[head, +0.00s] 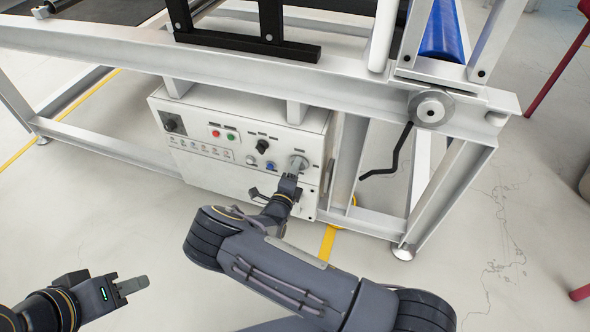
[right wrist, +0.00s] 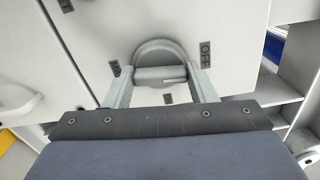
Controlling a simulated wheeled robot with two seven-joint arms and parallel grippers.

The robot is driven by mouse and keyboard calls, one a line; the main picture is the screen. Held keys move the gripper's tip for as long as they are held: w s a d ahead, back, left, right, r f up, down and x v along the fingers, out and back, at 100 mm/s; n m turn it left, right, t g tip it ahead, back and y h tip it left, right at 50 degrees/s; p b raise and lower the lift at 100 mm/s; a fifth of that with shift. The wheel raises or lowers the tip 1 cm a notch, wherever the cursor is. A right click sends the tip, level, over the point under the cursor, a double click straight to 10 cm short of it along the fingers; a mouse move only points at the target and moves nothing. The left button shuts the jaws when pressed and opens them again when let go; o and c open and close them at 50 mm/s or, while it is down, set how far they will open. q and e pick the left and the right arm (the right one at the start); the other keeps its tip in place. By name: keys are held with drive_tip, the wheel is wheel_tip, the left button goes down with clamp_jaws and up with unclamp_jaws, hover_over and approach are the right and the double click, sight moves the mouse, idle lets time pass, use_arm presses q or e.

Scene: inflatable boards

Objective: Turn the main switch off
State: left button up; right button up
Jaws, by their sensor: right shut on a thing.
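The main switch is a round grey rotary knob with a raised grip bar, at the right end of the white control box (head: 170,150). In the head view the knob (head: 299,160) is partly covered by my right gripper (head: 293,171). In the right wrist view the knob (right wrist: 160,53) has its bar lying nearly level between the fingers of my right gripper (right wrist: 161,78), which is shut on it. An OFF label (right wrist: 206,54) is at the knob's upper right; a smaller label (right wrist: 115,68) is at its left.
The floor at left is clear.

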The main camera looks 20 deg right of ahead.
drive_tip(key=shift+s+f+n, duration=0.1)
drive_tip(key=shift+n, duration=0.5)
drive_tip(key=o, duration=1)
drive_tip(key=p+v, duration=0.2)
drive_tip(key=v, duration=0.5)
drive_tip(key=shift+s+a, duration=0.2)
drive_tip(key=shift+s, duration=0.1)
